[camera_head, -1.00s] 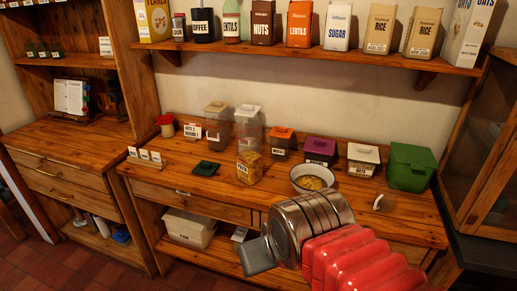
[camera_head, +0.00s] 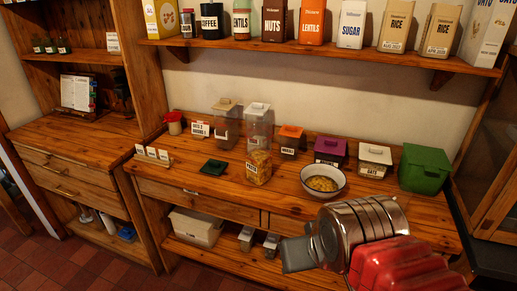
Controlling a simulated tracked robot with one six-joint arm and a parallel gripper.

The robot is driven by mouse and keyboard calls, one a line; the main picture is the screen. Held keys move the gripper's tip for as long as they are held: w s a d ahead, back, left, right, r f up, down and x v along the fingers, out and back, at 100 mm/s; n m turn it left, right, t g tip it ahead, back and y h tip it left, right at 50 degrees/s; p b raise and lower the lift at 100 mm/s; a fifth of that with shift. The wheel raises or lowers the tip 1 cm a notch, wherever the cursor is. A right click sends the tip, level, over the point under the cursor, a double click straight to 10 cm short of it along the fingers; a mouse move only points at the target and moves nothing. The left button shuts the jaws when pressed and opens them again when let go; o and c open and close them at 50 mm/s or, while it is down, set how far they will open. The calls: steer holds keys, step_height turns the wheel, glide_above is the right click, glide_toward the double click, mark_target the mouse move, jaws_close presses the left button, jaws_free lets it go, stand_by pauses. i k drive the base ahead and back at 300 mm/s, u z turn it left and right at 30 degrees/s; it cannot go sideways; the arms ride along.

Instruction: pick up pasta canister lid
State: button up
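A dark green square lid (camera_head: 214,167) lies flat on the wooden counter. An open-topped clear canister of pasta (camera_head: 258,168) stands just right of it, with no lid seen on it. My gripper (camera_head: 297,254) is at the lower right, in front of the counter's front edge and well short of the green lid. Its grey finger end points left. I cannot see a gap between fingers, and nothing shows in its grasp.
A white bowl of pasta (camera_head: 323,182) stands near the counter's front. Behind are clear canisters (camera_head: 227,122), lidded boxes (camera_head: 330,150) and a green bin (camera_head: 424,168). Small white cards (camera_head: 151,154) stand at the left. The counter (camera_head: 190,185) around the lid is mostly clear.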

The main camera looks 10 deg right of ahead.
mark_target(212, 166)
steer(key=z, duration=0.05)
steer(key=i, duration=1)
steer(key=u, duration=0.05)
steer(key=k, duration=1.35)
steer(key=u, duration=0.5)
steer(key=i, duration=0.95)
steer(key=u, duration=0.55)
steer(key=i, duration=0.8)
